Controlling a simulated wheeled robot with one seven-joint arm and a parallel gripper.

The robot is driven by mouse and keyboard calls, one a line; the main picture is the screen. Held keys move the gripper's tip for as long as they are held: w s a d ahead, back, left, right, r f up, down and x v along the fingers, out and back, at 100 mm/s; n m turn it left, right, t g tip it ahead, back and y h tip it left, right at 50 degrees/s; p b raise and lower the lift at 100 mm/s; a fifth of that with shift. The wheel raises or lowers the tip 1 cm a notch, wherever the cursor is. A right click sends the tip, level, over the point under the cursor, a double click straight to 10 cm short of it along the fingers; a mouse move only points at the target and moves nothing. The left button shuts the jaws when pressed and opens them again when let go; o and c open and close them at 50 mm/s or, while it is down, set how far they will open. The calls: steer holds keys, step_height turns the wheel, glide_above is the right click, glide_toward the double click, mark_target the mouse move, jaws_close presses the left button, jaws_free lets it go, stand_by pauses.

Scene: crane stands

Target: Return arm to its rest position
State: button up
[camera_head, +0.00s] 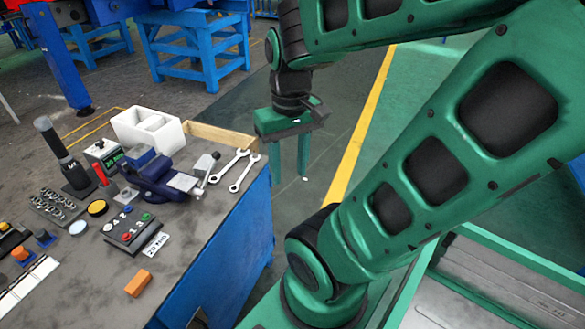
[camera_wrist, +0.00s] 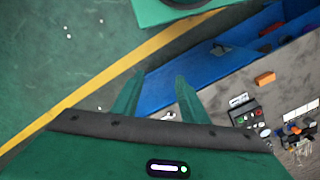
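My gripper (camera_head: 289,178) hangs from my green arm with its two green fingers pointing down. The fingers stand apart with nothing between them. It is beyond the right edge of the workbench (camera_head: 225,215), over the floor. In the wrist view, the gripper (camera_wrist: 160,78) also shows two separated, empty fingers, with the bench's blue side (camera_wrist: 205,75) behind them. My arm's large green links cross the right half of the head view and hide the floor behind them.
The bench holds two wrenches (camera_head: 243,172), a blue vise (camera_head: 160,180), a white bin (camera_head: 147,130), an orange block (camera_head: 138,283) and a button box (camera_head: 129,231). Blue stands (camera_head: 195,50) are at the back. Floor with a yellow line (camera_head: 360,125) lies right of the bench.

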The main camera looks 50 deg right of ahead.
steer(key=shift+s+d+m, duration=0.15)
steer(key=shift+s+m, duration=0.65)
steer(key=shift+s, duration=0.2)
